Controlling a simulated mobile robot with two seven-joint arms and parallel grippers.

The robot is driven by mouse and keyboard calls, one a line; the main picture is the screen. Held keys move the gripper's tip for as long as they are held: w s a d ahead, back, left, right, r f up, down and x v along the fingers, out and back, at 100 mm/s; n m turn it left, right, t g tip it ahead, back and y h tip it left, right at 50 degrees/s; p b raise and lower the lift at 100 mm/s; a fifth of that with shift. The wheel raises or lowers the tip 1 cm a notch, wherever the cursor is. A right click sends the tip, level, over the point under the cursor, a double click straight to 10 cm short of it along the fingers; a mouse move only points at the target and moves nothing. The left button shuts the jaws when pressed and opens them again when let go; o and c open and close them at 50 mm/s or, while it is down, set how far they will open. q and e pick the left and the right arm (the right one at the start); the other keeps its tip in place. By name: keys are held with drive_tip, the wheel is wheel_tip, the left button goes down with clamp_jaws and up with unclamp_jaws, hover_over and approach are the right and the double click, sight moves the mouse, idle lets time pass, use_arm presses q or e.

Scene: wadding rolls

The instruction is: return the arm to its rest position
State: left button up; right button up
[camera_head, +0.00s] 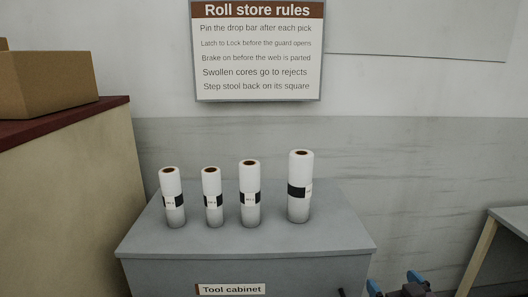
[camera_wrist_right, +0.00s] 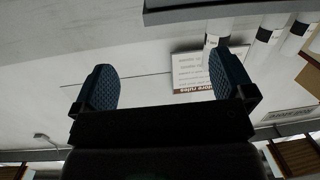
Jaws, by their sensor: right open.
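My right gripper (camera_head: 395,281) shows at the bottom edge of the head view, right of the tool cabinet (camera_head: 245,250) and low beside it. In the right wrist view its two blue pads (camera_wrist_right: 163,78) stand wide apart with nothing between them. Most of the right arm is out of the head view. My left gripper is in neither view.
Several white rolls with black bands stand upright in a row on the cabinet; the rightmost roll (camera_head: 300,215) is the tallest. A cardboard box (camera_head: 45,85) sits on a red-topped counter (camera_head: 75,116) at left. A grey table (camera_head: 510,218) stands at right. A rules sign (camera_head: 258,50) hangs behind.

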drive_tip(key=s+a+f+m+g+h, duration=0.1)
drive_tip(key=s+f+g, duration=0.4)
drive_tip(key=s+f, duration=1.4)
drive_tip(key=s+a+h, duration=0.1)
drive_tip(key=s, duration=0.2)
drive_tip(key=shift+s+f, duration=0.3)
